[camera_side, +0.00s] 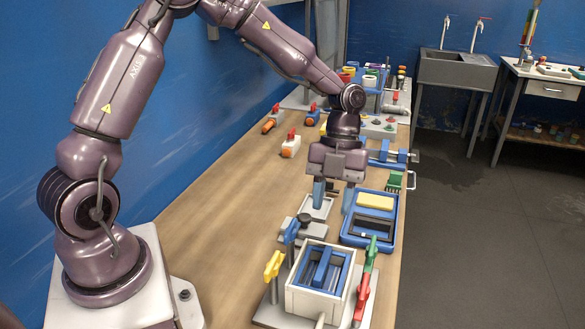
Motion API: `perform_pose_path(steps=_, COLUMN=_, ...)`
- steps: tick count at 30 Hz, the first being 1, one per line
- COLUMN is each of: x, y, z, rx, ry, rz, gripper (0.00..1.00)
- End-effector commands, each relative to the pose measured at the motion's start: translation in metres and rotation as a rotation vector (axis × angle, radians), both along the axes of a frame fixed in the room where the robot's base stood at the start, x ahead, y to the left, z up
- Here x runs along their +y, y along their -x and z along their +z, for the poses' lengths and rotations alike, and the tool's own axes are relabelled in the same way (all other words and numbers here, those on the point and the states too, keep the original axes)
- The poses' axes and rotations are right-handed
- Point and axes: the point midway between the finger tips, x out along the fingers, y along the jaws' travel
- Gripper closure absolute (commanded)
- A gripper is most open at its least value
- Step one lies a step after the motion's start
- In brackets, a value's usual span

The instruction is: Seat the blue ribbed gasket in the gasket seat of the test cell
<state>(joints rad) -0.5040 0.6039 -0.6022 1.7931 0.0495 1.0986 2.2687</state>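A white open-topped box (303,299), which looks like the test cell, stands at the near end of the bench. Blue frame-like parts (322,268) show inside it. I cannot pick out the ribbed gasket with certainty, and the gasket seat is not clear at this size.
A blue tray (346,239) with a yellow block (375,202) and a dark piece lies right of my gripper. The bench's left side (225,210) is clear.

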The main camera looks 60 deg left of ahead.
Motion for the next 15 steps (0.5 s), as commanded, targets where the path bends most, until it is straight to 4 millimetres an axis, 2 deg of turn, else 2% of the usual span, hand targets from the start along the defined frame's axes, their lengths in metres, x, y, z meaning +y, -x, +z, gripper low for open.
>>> perform_pose_path(steps=4, x=0.002, y=0.007, z=0.014, rx=-0.006, ry=-0.086, rz=0.107, gripper=0.60)
perform_pose_path(steps=7, x=0.005, y=0.020, z=0.037, rx=-0.030, ry=-0.211, rz=0.309, gripper=0.60)
perform_pose_path(steps=12, x=0.013, y=0.054, z=0.085, rx=-0.123, ry=-0.378, rz=0.826, gripper=0.60)
perform_pose_path(steps=15, x=0.017, y=0.078, z=0.110, rx=-0.183, ry=-0.391, rz=1.158, gripper=0.60)
